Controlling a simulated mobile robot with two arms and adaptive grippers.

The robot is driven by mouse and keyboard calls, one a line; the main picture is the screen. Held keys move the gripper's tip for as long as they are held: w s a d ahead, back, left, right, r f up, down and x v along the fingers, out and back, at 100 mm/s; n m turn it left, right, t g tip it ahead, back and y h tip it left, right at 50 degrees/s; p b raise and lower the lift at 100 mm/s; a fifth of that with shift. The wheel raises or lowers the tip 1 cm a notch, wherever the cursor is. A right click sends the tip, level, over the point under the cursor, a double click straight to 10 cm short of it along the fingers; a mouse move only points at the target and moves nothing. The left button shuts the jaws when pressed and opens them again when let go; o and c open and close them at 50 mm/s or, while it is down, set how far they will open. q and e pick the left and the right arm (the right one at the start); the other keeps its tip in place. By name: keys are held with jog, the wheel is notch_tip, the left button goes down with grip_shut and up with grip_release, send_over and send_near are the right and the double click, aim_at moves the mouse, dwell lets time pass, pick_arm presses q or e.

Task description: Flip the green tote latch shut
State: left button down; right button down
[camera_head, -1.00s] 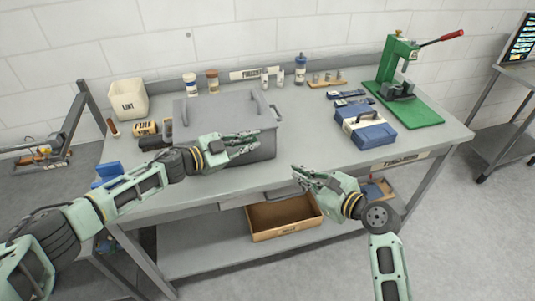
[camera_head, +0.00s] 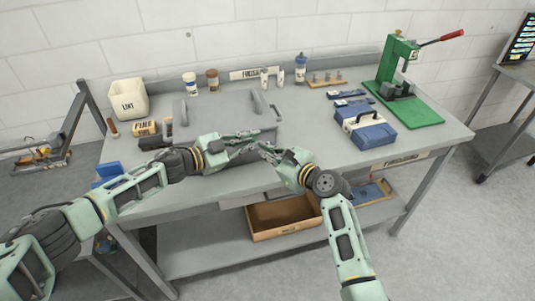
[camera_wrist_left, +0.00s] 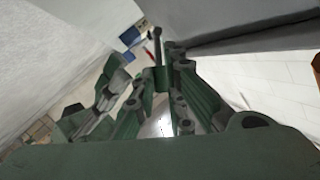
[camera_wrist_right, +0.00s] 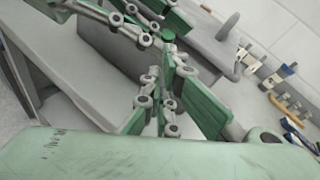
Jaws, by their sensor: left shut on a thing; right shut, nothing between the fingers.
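The grey lidded tote (camera_head: 245,125) stands closed on the bench in the head view. My left gripper (camera_head: 258,140) is at the tote's front right, shut on a small part there. In the left wrist view a small green piece (camera_wrist_left: 161,76) sits between my left fingertips; it looks like the green latch, but the fingers hide most of it. Whether the latch lies flat or stands out I cannot tell. My right gripper (camera_head: 266,148) is shut and empty, close beside the left fingertips. The right wrist view shows the tote's side (camera_wrist_right: 110,50) beyond my right fingers.
A blue case (camera_head: 370,132) and a green press (camera_head: 400,70) stand to the right on the bench. A white bin (camera_head: 128,100) and several bottles are at the back. A brown box (camera_head: 285,215) sits on the lower shelf. The bench's front right is clear.

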dwell(0.3)
jog(key=shift+w+a+r, duration=0.35)
jog(key=shift+a+r, duration=0.05)
jog(key=shift+r, duration=0.05)
pick_arm(q)
jog(key=c, duration=1.8)
grip_release()
jog(key=shift+s+d, duration=0.1)
jog(key=shift+d, duration=0.1)
pick_arm(e)
jog(key=shift+s, duration=0.1)
pick_arm(q)
jog(key=shift+s+a+r, duration=0.1)
pick_arm(e)
jog(key=shift+f, duration=0.1)
